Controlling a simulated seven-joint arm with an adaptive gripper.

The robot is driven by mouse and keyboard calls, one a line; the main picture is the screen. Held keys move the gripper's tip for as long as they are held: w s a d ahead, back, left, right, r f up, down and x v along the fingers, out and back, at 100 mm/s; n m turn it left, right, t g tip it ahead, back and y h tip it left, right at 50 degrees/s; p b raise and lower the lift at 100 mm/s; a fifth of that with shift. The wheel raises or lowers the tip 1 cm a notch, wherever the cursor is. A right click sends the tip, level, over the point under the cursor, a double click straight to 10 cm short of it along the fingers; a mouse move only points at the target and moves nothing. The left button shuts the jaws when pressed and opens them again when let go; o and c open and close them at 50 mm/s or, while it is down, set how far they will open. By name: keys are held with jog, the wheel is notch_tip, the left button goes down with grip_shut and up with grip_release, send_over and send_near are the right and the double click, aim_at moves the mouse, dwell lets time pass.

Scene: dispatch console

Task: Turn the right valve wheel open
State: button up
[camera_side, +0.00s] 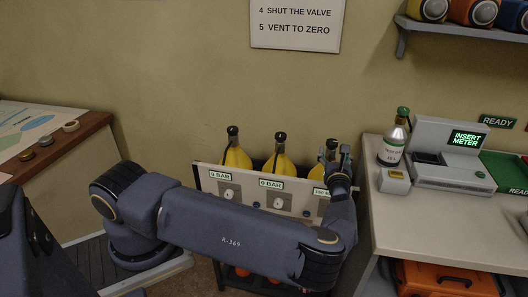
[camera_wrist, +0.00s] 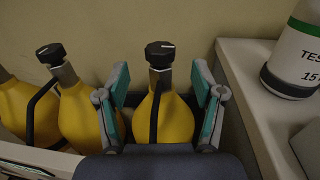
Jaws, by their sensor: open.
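Three yellow cylinders stand in a rack against the wall. The right cylinder (camera_wrist: 177,118) has a black valve wheel (camera_wrist: 160,49) with a white mark on top; in the side view this right cylinder (camera_side: 325,158) is partly behind my gripper (camera_side: 342,168). In the wrist view my gripper (camera_wrist: 160,78) is open, its two teal-padded fingers on either side of the right cylinder's neck and wheel. The wheel sits between the fingertips with a gap on each side. I cannot tell the fingers' exact depth relative to the wheel.
The neighbouring cylinder (camera_wrist: 80,118) with its valve wheel (camera_wrist: 50,51) is close on the left. A white panel (camera_side: 243,195) with gauges and "0 BAR" labels fronts the rack. A counter (camera_side: 440,222) with a labelled bottle (camera_side: 392,150) and a meter console (camera_side: 448,160) stands at right.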

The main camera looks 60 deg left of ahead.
aim_at(333, 145)
jog(key=x, duration=0.7)
jog(key=shift+w+a, duration=0.15)
jog(key=shift+a, duration=0.05)
jog(key=c, duration=1.2)
